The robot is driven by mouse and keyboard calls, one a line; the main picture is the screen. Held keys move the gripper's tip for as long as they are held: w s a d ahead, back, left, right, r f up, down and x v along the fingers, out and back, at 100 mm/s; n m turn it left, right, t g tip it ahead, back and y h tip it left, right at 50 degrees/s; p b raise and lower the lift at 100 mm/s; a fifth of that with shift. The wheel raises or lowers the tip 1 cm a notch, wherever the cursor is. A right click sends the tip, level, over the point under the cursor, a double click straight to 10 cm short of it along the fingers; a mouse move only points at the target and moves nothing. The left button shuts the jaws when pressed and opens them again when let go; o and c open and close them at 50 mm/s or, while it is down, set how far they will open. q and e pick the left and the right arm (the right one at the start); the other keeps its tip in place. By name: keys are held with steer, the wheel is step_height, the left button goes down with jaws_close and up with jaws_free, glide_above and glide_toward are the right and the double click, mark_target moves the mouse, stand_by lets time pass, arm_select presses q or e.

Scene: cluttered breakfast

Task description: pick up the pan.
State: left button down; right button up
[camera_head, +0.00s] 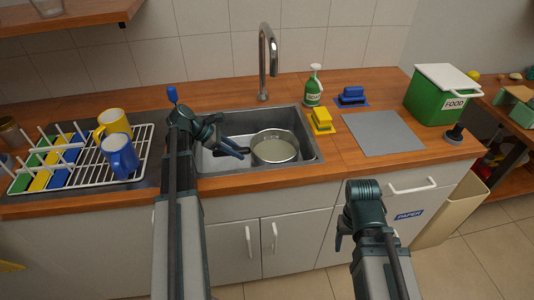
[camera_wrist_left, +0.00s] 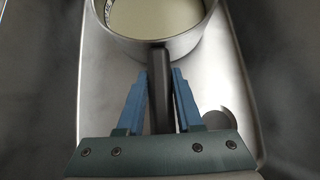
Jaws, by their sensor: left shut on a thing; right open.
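The pan (camera_head: 274,147) is a round grey metal pan in the sink basin (camera_head: 308,159), with a pale inside and a dark handle pointing left. My left gripper (camera_head: 240,151) reaches over the sink's left part and is shut on the handle. In the left wrist view, the blue fingers (camera_wrist_left: 160,85) lie on both sides of the black handle (camera_wrist_left: 160,98), just below the pan wall (camera_wrist_left: 155,48). I cannot tell whether the pan touches the basin floor. My right gripper (camera_head: 345,242) is open and empty, in front of the counter over the floor side.
A faucet (camera_head: 268,60) rises behind the sink. A dish rack (camera_head: 140,170) with plates and two mugs stands left. A green soap bottle (camera_head: 313,88), yellow sponge (camera_head: 321,121), grey mat (camera_head: 380,133) and green food box (camera_head: 440,97) stand right.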

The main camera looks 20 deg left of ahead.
arm_select(q)
steer(key=shift+r, duration=0.15)
stand_by(0.5)
step_height(320, 180, up, 10)
steer(key=p, duration=1)
steer(key=c, duration=1.2)
jaws_free()
jaws_close()
steer(key=shift+s+a, duration=0.1)
